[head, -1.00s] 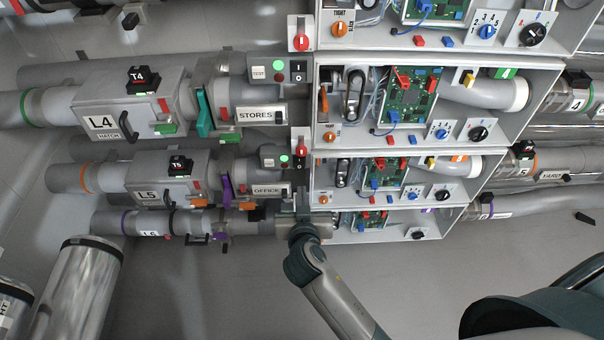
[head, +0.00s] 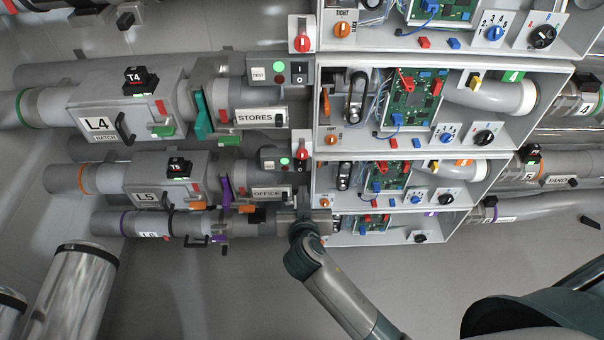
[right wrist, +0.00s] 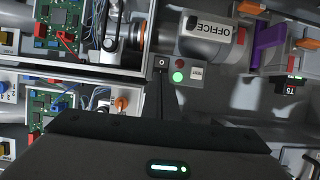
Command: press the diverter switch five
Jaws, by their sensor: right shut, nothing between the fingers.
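Line five's OFFICE panel (head: 283,161) has a TEST label, a lit green lamp and, at its right end, a black rocker switch. In the right wrist view the rocker switch (right wrist: 161,63), marked O, is at the panel's left end, beside a dull red lamp and the lit green lamp (right wrist: 178,77). My right gripper (head: 300,203) is shut and empty, just below this panel in the head view. In the wrist view the thin dark fingers (right wrist: 159,94) point at the switch; I cannot tell whether they touch it. My left gripper is not in view.
A red knob (head: 303,153) stands beside the panel. Open boxes with circuit boards (head: 378,175) lie to the right. The OFFICE pipe and purple lever (head: 225,189) lie to the left. The similar STORES panel (head: 279,73) is above.

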